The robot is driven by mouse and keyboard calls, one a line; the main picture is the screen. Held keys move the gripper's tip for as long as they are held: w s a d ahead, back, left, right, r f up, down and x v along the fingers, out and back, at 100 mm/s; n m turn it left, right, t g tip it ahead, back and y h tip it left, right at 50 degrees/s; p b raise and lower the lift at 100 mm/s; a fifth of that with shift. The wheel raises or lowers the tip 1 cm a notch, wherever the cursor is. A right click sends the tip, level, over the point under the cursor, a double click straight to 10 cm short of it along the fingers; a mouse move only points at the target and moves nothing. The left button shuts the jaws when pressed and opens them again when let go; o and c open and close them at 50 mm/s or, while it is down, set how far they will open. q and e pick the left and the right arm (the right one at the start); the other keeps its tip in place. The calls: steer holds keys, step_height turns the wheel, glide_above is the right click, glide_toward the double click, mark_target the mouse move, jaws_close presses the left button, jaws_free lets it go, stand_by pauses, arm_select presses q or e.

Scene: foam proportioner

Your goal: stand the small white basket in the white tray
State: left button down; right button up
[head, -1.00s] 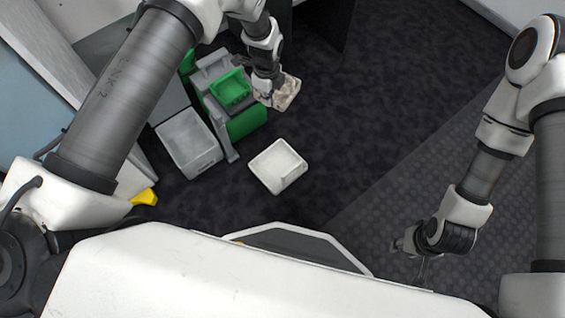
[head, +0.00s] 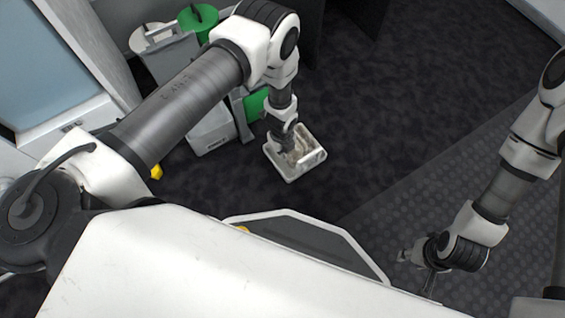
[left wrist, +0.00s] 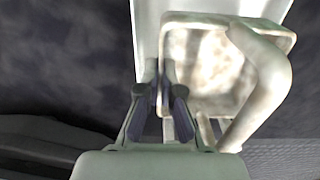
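The white tray (head: 307,169) lies on the dark floor in the middle of the head view. The small white basket (head: 300,150) appears within the tray's outline there. In the left wrist view the basket (left wrist: 205,75) is mottled white with a thick curved handle on its right, and the pale tray (left wrist: 146,40) shows behind it. My left gripper (head: 289,146) points down over the tray. Its dark fingers (left wrist: 166,98) are close together at the basket's near left edge. I cannot tell if the basket touches the tray floor. My right gripper (head: 420,265) is low at the right, away from both.
A pale grey bin (head: 212,132) and a green container (head: 256,103) stand left of the tray, partly behind my left arm. A green round-topped bin (head: 199,20) is further back. Dark floor to the tray's right is clear.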

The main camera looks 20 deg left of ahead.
mark_target(282, 162)
arm_select(q)
step_height(282, 162, down, 5)
steer(key=b, duration=0.4)
steer(key=shift+r, duration=0.3)
steer(key=shift+f, duration=0.25)
steer(key=c, duration=1.6)
jaws_free()
steer(key=shift+r, duration=0.1)
step_height(282, 162, up, 12)
steer(key=p, duration=1.1)
steer(key=shift+r+p, duration=0.25)
steer(key=shift+p, duration=0.1)
steer(key=shift+f, duration=0.1)
steer(key=shift+s, duration=0.1)
